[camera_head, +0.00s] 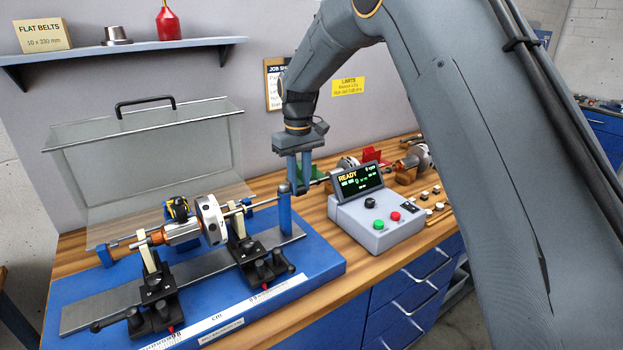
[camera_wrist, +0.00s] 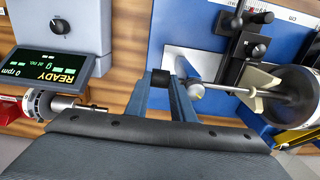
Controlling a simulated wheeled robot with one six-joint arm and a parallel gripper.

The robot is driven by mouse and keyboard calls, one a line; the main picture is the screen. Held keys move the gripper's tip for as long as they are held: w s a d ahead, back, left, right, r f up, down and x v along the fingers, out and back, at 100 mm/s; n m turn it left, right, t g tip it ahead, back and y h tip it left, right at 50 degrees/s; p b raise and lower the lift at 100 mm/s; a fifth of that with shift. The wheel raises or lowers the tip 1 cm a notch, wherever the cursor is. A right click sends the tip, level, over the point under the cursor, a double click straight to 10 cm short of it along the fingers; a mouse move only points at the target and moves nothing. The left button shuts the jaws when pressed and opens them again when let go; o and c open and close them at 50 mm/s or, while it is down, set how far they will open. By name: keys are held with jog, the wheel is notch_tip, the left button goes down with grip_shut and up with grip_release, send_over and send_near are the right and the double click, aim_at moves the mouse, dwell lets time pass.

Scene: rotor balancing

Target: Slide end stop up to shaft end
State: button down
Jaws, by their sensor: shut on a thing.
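The end stop is a blue post (camera_head: 285,214) with a grey rounded top, standing at the right end of the rail on the blue base. My gripper (camera_head: 298,188) points down at the top of the end stop and is shut on it. The grip itself is partly hidden. My fingers also show in the wrist view (camera_wrist: 163,84). The shaft (camera_head: 262,203) runs level through the silver rotor (camera_head: 211,219) toward the end stop. In the wrist view the shaft tip (camera_wrist: 196,90) is close beside a finger; I cannot tell whether it touches the end stop.
Two black supports (camera_head: 158,292) carry the rotor on a steel rail (camera_head: 95,312). A control box (camera_head: 378,223) reading READY stands to the right. A clear hinged cover (camera_head: 140,150) stands open behind. More rotors (camera_head: 416,157) and small parts lie on the wooden bench at the right.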

jog(key=shift+a+r, duration=0.1)
jog(key=c, duration=1.5)
grip_release()
jog(key=shift+w+d, duration=0.25)
jog(key=shift+d, duration=0.2)
jog(key=w+d+r+b, duration=0.2)
jog(key=d+r+b, duration=0.1)
jog(key=r, duration=0.4)
jog(key=s+d+f+m+b, duration=0.1)
jog(key=s+d+f+m, duration=0.1)
jog(key=s+d+f, duration=0.3)
jog(key=s+d+f+m+b, duration=0.1)
jog(key=s+d+f+b, duration=0.1)
jog(key=s+d+f, duration=0.4)
jog(key=s+d+f+m+t+b, duration=0.1)
jog(key=s+d+f, duration=0.5)
jog(key=s, duration=0.7)
jog(key=shift+s+d+f+m+b, duration=0.15)
jog(key=shift+s+d+m+b, duration=0.2)
jog(key=shift+m+b, duration=0.35)
